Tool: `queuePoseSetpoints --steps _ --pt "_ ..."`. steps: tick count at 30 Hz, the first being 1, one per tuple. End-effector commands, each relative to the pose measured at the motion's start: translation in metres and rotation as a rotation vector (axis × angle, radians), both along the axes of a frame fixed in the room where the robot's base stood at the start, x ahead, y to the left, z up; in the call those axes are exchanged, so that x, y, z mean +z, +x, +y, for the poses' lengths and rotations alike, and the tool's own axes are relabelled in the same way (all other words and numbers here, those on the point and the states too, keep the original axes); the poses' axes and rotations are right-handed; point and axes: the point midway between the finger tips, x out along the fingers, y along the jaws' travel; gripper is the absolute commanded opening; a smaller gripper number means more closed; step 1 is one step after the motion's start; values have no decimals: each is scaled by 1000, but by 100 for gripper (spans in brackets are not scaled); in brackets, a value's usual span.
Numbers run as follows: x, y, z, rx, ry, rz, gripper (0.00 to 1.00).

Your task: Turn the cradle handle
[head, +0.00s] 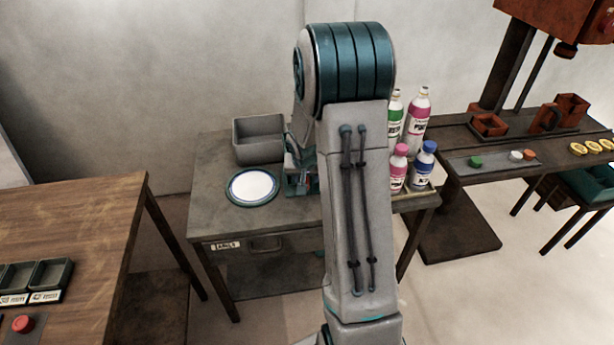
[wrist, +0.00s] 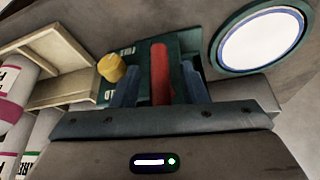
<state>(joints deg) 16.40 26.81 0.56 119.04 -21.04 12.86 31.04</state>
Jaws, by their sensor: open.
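The red cradle handle (wrist: 160,80) shows in the wrist view as an upright bar in front of a dark green cradle (wrist: 136,56) with a yellow knob (wrist: 111,67) on its left. My gripper (wrist: 159,66) is open, with one finger on each side of the red handle. I cannot tell whether either finger touches it. In the head view my gripper and the cradle are mostly hidden behind my arm, at the middle of the grey table (head: 215,210).
A white disc with a blue rim (head: 252,187) lies left of the cradle, and a grey bin (head: 258,139) stands behind. Several bottles (head: 421,165) stand in a tray to the right. A wooden table (head: 80,225) is at left, a dark bench (head: 470,175) at right.

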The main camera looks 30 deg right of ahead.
Motion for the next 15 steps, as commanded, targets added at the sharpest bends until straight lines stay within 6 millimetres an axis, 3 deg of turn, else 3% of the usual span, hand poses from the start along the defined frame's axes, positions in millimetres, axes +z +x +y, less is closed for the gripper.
queuePoseSetpoints --steps 4,9,15 --pt "0 0 0 0 0 0 40" --pt "0 0 0 0 0 0 0" --pt "0 0 -2 -2 -3 0 0"
